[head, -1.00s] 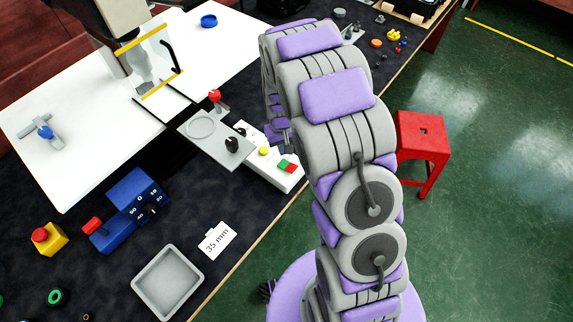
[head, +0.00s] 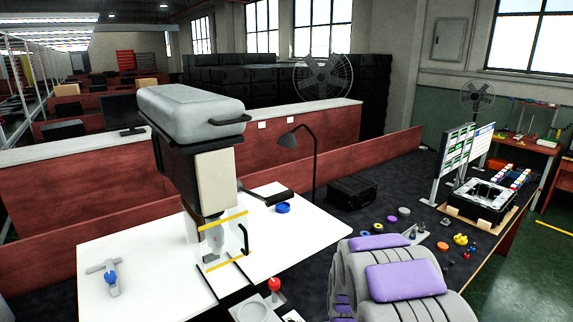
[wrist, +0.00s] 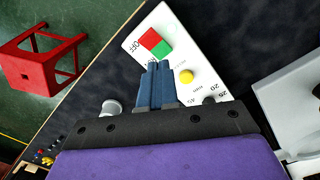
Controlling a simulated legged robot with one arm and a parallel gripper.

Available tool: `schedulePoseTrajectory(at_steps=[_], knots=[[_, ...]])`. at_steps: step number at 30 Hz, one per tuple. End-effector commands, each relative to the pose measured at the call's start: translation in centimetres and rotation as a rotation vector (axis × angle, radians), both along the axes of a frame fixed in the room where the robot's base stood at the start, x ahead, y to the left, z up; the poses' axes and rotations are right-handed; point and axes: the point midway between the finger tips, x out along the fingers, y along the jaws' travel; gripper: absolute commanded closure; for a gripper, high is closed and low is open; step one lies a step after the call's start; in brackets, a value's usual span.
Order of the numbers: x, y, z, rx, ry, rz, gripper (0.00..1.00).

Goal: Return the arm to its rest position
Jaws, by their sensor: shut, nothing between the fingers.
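My gripper shows in the wrist view (wrist: 155,85) with its two blue fingers together and nothing between them. It is above a white control panel (wrist: 207,75) with a red and green switch (wrist: 153,42) and a yellow button (wrist: 186,76). How far the fingertips are from the panel I cannot tell. In the head view my purple and grey arm (head: 405,280) rises at the lower right; the gripper itself is not visible there.
A grey press-like machine (head: 195,110) stands on the white board (head: 140,265). A red-knobbed lever (head: 274,285) is close to the arm's left. Small coloured parts, a black case (head: 352,191) and a tray (head: 482,203) lie behind. A red stool (wrist: 35,70) stands on the floor.

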Motion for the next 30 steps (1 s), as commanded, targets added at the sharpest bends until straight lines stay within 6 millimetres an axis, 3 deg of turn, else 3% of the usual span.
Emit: schedulePoseTrajectory(at_steps=[1, 6, 15, 21, 30], knots=[[-1.0, 0.0, 1.7, 0.0, -0.003, -0.005, 1.0], [-5.0, 0.0, 6.2, 0.003, 0.017, -0.025, 1.0], [-13.3, 0.1, 12.4, 0.006, 0.061, -0.053, 1.0], [-19.3, 0.2, 15.4, 0.005, 0.084, -0.067, 1.0], [-27.8, 0.2, 17.7, -0.001, 0.123, -0.079, 1.0]])
